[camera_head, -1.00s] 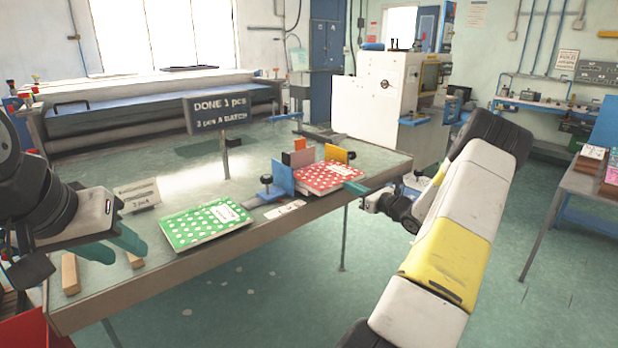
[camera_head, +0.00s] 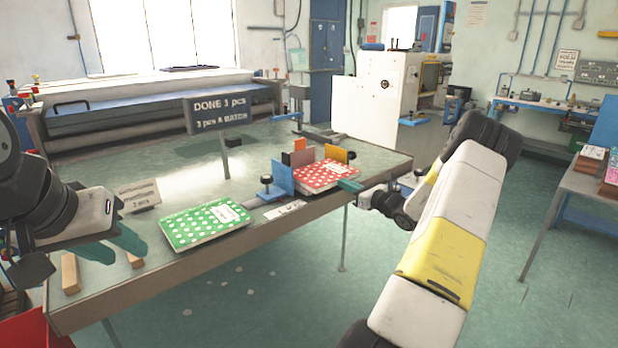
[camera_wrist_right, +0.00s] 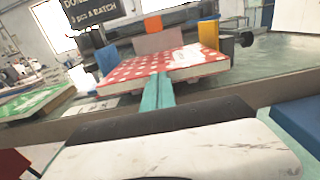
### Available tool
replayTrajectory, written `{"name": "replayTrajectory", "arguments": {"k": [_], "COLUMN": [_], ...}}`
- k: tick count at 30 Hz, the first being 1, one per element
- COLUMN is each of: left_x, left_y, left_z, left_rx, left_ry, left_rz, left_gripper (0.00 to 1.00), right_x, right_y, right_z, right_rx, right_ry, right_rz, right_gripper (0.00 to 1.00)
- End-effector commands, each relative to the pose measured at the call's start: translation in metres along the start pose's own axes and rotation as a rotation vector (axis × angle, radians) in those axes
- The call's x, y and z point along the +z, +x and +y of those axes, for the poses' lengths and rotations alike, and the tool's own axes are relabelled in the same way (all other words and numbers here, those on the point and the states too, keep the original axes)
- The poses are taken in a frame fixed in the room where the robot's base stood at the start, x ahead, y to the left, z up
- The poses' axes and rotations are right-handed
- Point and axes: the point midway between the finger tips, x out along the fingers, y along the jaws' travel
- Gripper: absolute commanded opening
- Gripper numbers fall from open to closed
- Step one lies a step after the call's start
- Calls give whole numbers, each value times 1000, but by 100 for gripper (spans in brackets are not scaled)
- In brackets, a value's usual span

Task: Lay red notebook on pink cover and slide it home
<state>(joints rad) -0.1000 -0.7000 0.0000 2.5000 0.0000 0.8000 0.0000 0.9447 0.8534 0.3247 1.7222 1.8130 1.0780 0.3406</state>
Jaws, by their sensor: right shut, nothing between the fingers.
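The red notebook (camera_head: 325,176) with white dots and a white label lies flat between upright guide plates on the table. No pink cover can be told apart under it. My right gripper (camera_head: 348,186) is shut, its teal fingertips at the notebook's near right edge. In the right wrist view the shut fingertips (camera_wrist_right: 158,82) meet the near edge of the notebook (camera_wrist_right: 165,66), holding nothing. My left gripper (camera_head: 115,246) is open and empty over the table's left end, its teal fingers apart.
A blue plate (camera_head: 283,177), a pinkish upright plate (camera_head: 298,158) and an orange plate (camera_head: 336,154) border the notebook. A green dotted notebook (camera_head: 205,225) lies to the left. A sign (camera_head: 220,108) stands behind. Wooden blocks (camera_head: 70,274) lie near my left gripper.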

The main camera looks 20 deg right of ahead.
Motion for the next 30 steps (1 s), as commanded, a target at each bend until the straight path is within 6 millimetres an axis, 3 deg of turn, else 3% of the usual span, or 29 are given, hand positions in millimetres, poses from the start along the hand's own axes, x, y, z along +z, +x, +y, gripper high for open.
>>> {"name": "replayTrajectory", "arguments": {"k": [30], "left_x": [0], "left_y": [0], "left_z": [0], "left_rx": [0], "left_ry": [0], "left_rz": [0], "left_gripper": [36], "right_x": [0], "right_y": [26], "right_z": [1], "right_rx": [1], "right_ry": [1], "right_rz": [-1], "right_gripper": [0]}}
